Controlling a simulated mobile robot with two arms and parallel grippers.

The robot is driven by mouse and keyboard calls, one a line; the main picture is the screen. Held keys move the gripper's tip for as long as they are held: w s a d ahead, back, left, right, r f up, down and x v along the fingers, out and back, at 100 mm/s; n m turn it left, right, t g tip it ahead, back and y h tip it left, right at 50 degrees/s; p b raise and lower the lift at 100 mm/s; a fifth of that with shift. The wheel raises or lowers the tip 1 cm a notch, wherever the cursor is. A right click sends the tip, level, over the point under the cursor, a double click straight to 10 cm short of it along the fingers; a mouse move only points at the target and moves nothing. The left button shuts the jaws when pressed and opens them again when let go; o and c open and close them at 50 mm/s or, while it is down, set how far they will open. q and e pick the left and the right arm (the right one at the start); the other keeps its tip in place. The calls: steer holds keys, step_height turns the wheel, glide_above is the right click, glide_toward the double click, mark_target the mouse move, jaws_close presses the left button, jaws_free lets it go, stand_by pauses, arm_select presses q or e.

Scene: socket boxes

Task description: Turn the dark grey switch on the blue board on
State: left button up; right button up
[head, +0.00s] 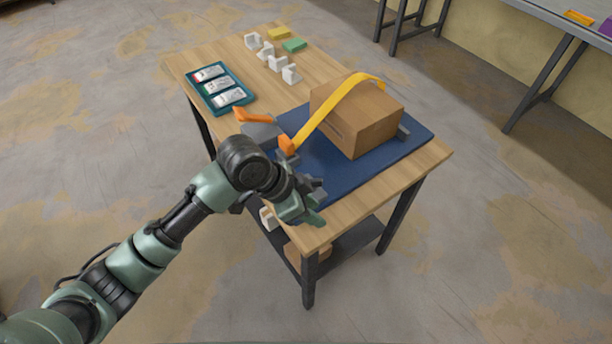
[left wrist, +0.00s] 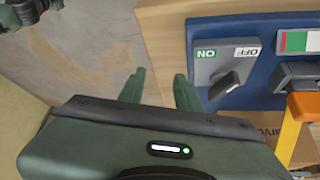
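The switch (left wrist: 226,66) shows in the left wrist view as a dark grey plate with a knob (left wrist: 229,85), a green ON label and a white OFF label. The knob is turned at a slant; I cannot tell for sure which label it points to. The switch sits on the blue board (left wrist: 262,97), which also lies on the table in the head view (head: 318,160). My left gripper (left wrist: 160,78) is open and empty, its fingers beside the switch and apart from it. In the head view the left gripper (head: 308,204) is at the board's near corner and largely hides the switch area.
A brown cardboard box (head: 362,122) with a yellow strap (head: 330,106) stands on the board. An orange lever (head: 254,117) is by a grey block. A teal tray (head: 203,88) and several white parts sit farther back on the wooden table (head: 425,165).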

arm_select(q)
steer(key=shift+m+g+y, duration=0.3)
steer(key=shift+m+y, duration=0.1)
steer(key=shift+m, duration=0.4)
steer(key=w+r, duration=0.1)
steer(key=w, duration=0.2)
steer(key=w+a+r, duration=0.1)
steer(key=w, duration=0.1)
steer(key=shift+a+r, duration=0.1)
steer(key=shift+r, duration=0.2)
steer(key=w+a+r, duration=0.3)
steer(key=w+r, duration=0.1)
steer(key=shift+m+y, duration=0.3)
steer(key=shift+y, duration=0.1)
steer(key=p+x, duration=0.1)
steer(key=x, duration=0.7)
steer(key=shift+f, duration=0.1)
steer(key=shift+c, duration=0.3)
jaws_close()
